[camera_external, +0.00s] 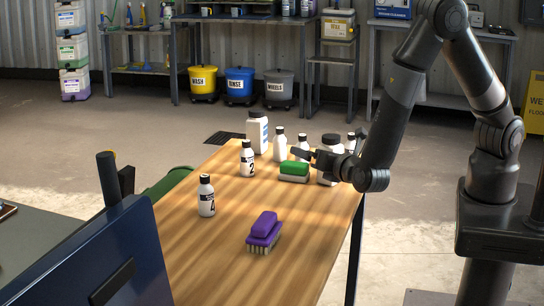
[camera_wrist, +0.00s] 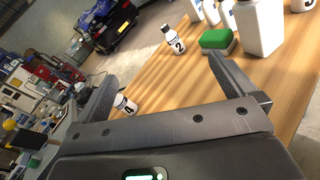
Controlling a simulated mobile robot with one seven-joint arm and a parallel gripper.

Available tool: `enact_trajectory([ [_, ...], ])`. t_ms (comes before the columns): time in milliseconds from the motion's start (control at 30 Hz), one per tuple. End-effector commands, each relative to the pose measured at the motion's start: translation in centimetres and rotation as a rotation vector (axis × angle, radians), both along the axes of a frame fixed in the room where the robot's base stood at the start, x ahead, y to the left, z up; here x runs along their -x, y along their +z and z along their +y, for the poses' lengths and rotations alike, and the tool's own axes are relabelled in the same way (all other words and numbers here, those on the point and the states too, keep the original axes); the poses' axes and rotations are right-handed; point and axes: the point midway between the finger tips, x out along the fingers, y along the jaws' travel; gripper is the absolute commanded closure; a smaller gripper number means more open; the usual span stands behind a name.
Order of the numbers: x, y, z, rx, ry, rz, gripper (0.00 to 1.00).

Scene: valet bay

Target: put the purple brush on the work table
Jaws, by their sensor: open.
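The purple brush (camera_external: 265,230) lies on the wooden work table (camera_external: 200,262), near its front, with its pale bristles facing down. It does not show in the wrist view. My gripper (camera_external: 302,155) is over the far right part of the table, close to the green brush (camera_external: 294,172), and apart from the purple brush. In the wrist view my gripper (camera_wrist: 165,85) has its two fingers wide apart with nothing between them. The work table also shows in the wrist view (camera_wrist: 190,85).
Several white bottles stand at the table's far end, including a large one (camera_external: 257,132). Bottle 2 (camera_external: 247,160) and bottle 4 (camera_external: 206,197) stand along the left side. A dark blue panel (camera_external: 95,255) rises at the front left. The table's front part around the purple brush is clear.

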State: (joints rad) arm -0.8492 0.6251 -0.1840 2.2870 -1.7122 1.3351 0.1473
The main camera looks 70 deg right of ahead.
Motion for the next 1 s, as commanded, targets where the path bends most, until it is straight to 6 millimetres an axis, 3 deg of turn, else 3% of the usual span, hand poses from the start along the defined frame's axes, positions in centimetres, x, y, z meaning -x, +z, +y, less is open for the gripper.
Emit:
enact_trajectory([
  [33,0.4,1.5,-2.1,-0.060,-0.082,-0.011,0.00],
  [200,3.1,4.8,-7.9,-0.269,-0.344,-0.032,0.00],
  [500,9.6,8.8,-14.5,-0.682,-0.740,-0.090,0.00],
  [733,14.7,11.1,-16.4,-1.035,-0.975,-0.164,0.00],
  [1000,19.4,14.2,-15.9,-1.478,-1.154,-0.288,0.00],
])
